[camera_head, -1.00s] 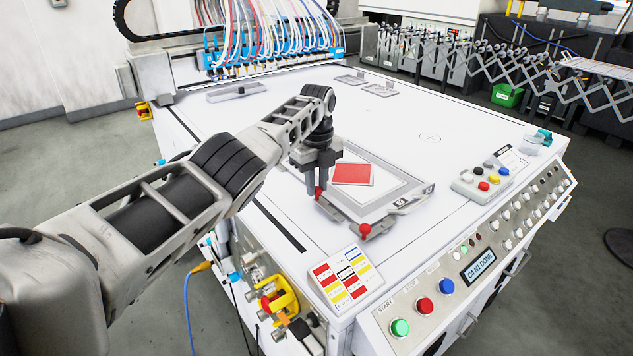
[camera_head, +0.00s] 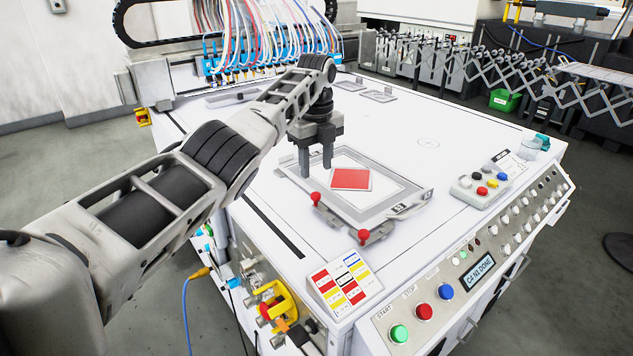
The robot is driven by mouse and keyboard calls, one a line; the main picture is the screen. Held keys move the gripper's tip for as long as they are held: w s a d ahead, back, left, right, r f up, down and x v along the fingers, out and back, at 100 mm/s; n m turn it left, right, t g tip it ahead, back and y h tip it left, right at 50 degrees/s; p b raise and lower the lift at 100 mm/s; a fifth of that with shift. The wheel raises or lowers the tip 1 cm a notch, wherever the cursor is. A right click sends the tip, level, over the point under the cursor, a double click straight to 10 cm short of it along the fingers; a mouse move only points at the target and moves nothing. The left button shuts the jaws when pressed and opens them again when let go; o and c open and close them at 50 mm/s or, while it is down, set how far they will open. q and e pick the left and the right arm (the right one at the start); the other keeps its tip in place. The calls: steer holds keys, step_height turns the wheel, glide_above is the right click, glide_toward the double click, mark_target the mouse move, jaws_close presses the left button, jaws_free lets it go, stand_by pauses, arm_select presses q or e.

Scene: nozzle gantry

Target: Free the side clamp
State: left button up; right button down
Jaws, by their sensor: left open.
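A grey frame (camera_head: 408,197) lies on the white machine table and holds a white sheet with a red square (camera_head: 351,179). My right gripper is not in the view.
A button box (camera_head: 480,186) stands to the right of the frame. A panel (camera_head: 425,305) with green, red and blue buttons and a display runs along the front edge. A colour-marked card (camera_head: 343,283) lies at the near corner. The table behind the frame is mostly clear.

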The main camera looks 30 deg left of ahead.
arm_select(q)
step_height(320, 180, up, 9)
steer(key=shift+r, duration=0.15)
stand_by(0.6)
